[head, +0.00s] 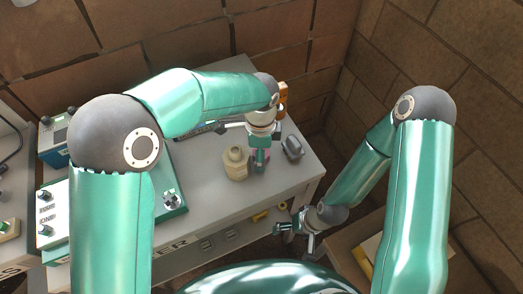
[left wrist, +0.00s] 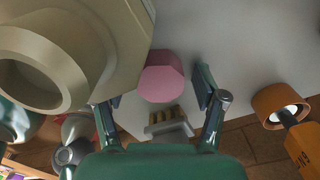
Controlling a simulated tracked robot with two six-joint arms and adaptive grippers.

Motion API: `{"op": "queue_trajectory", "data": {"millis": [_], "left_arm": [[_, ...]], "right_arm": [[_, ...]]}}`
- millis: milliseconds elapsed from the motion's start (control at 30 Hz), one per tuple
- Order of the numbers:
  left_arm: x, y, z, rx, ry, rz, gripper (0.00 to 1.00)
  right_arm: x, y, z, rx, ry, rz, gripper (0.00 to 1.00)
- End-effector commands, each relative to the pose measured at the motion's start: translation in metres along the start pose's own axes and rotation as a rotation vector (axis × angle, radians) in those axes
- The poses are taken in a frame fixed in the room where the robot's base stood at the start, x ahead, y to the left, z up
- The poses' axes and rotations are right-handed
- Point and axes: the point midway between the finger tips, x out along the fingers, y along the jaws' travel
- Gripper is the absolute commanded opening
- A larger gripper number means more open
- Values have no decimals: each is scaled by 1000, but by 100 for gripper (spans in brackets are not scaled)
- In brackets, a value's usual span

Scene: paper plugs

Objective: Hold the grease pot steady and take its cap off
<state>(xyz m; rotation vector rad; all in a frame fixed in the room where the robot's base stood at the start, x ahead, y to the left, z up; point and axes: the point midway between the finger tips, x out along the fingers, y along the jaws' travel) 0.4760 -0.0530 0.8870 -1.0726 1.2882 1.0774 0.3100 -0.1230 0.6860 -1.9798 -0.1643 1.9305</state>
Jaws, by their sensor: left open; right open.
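A cream pot with a round neck (head: 235,163) stands on the grey table. In the left wrist view the same cream pot (left wrist: 105,45) is close by at upper left. A small pink faceted thing (left wrist: 160,78) lies between the fingers of my left gripper (left wrist: 157,102), mostly hidden by it in the head view. I cannot tell which of the two is the grease pot. My left gripper is open and points down just right of the cream pot. My right gripper (head: 305,226) is open and empty, beyond the table's front right edge and lower.
A dark grey object (head: 292,148) stands right of my left gripper. An orange object (head: 283,94) is behind it, near the brick wall. Green and white equipment with knobs (head: 170,196) fills the table's left side. The table (head: 210,215) is bare in front of the pot.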

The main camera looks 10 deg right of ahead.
Motion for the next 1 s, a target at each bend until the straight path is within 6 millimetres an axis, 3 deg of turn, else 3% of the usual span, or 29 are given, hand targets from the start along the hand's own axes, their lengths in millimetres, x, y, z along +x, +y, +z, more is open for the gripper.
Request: {"op": "queue_trajectory", "data": {"millis": [167,700,1000], "left_arm": [[-14,-1,0,0,1,-3,72],[-111,-1,0,-1,2,-3,72],[-123,0,1,-2,0,0,72]], "right_arm": [[0,0,0,0,0,0,90],[2,1,0,0,0,0,90],[2,1,0,0,0,0,90]]}}
